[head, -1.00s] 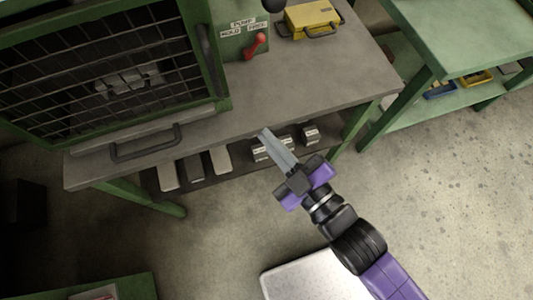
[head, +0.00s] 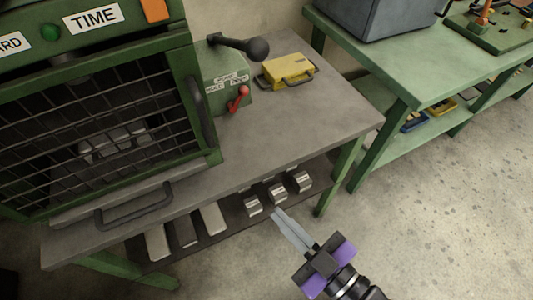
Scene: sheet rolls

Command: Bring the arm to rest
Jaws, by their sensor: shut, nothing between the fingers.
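My gripper (head: 280,217) shows at the bottom middle of the head view, with long grey fingers and a purple and black body. Its fingers are together and nothing is between them. It points up and left, toward the lower shelf of the grey-topped bench (head: 290,140). In the picture its tips lie just below the small labelled metal blocks (head: 277,193). I cannot tell whether the tips touch the shelf edge. The rest of my arm runs out of view at the bottom.
A green caged machine (head: 100,140) stands on the bench at left, with a red lever (head: 239,98) beside it. A yellow case (head: 287,71) lies at the back. A green bench (head: 405,70) stands at right. The floor (head: 430,210) at right is clear.

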